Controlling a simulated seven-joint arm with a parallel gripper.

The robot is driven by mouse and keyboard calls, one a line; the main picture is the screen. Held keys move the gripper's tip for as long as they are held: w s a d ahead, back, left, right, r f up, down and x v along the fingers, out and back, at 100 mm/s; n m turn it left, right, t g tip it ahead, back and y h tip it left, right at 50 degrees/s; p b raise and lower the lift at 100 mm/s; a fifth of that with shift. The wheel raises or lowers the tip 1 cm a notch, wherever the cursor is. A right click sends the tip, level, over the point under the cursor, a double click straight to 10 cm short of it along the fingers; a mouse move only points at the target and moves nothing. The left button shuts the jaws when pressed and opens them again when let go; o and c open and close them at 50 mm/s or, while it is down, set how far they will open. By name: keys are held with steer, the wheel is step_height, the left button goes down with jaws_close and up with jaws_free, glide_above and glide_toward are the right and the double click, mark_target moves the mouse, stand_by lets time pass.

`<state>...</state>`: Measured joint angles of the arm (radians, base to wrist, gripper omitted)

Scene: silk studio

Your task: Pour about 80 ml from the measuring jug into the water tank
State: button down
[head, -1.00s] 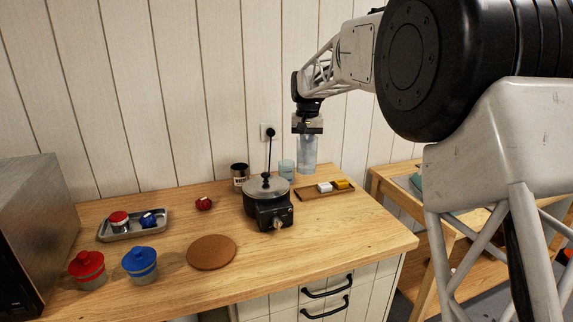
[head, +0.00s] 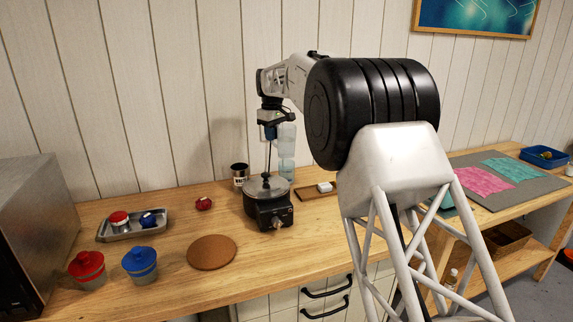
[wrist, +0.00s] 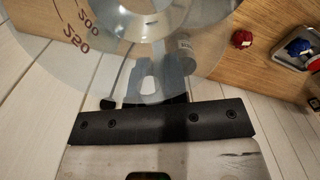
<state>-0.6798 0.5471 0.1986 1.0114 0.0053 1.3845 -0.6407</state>
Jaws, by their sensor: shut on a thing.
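My gripper (head: 271,131) is shut on the clear measuring jug (head: 287,140) and holds it in the air at the back of the counter. In the wrist view the jug (wrist: 75,70) is close up, with marks 200 and 250 showing; its water level cannot be made out. In the head view it looks roughly upright. A pale blue clear vessel (head: 287,174), possibly the water tank, stands on the counter just below the jug in the picture. The black cooker-like pot with a grey lid (head: 268,206) stands in front of it.
A dark labelled can (head: 239,176) stands left of the pot. A wooden tray (head: 309,194) with a white block lies to the right. A cork mat (head: 212,252), red jar (head: 88,269), blue jar (head: 139,264) and metal tray (head: 133,232) lie left. The front right counter is clear.

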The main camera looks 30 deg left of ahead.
steer(key=shift+a+f+n, duration=1.8)
steer(key=shift+a+n, duration=4.2)
steer(key=shift+a, duration=2.05)
steer(key=shift+w+f, duration=0.15)
steer(key=shift+f, duration=1.05)
steer(key=shift+w+f, duration=0.1)
steer(key=shift+f, duration=1.05)
steer(key=shift+d, duration=0.1)
steer(key=w+d+g+y, duration=0.5)
steer(key=g+y, duration=0.1)
steer(key=shift+w+g+y, duration=0.15)
steer(key=shift+g+y, duration=0.25)
steer(key=shift+w+d+g+y, duration=0.6)
steer(key=shift+d+g+y, duration=0.1)
steer(key=shift+g+y, duration=0.4)
